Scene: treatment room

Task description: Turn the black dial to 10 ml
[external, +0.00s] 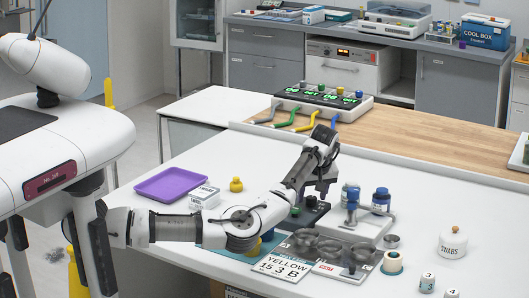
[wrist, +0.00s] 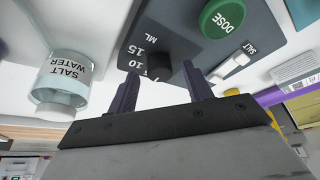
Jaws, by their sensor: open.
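The black dial (wrist: 156,64) sits on a dark grey panel (wrist: 175,30) printed ML, with 10 and 15 readable beside the dial. A further number is partly hidden by the dial, and I cannot tell where it points. My gripper (wrist: 160,75) is open, its two dark fingers on either side of the dial in the wrist view; I see no clear contact. In the external view my gripper (external: 321,192) is over the dark dosing unit (external: 303,214), and the dial is not clear there.
A green DOSE button (wrist: 222,17) and a white SALT switch (wrist: 231,66) share the panel. A SALT WATER bottle (wrist: 66,80) stands beside it. In the external view, a purple tray (external: 172,184), a white box (external: 204,197) and a YELLOW 15 3 B card (external: 282,267) lie nearby.

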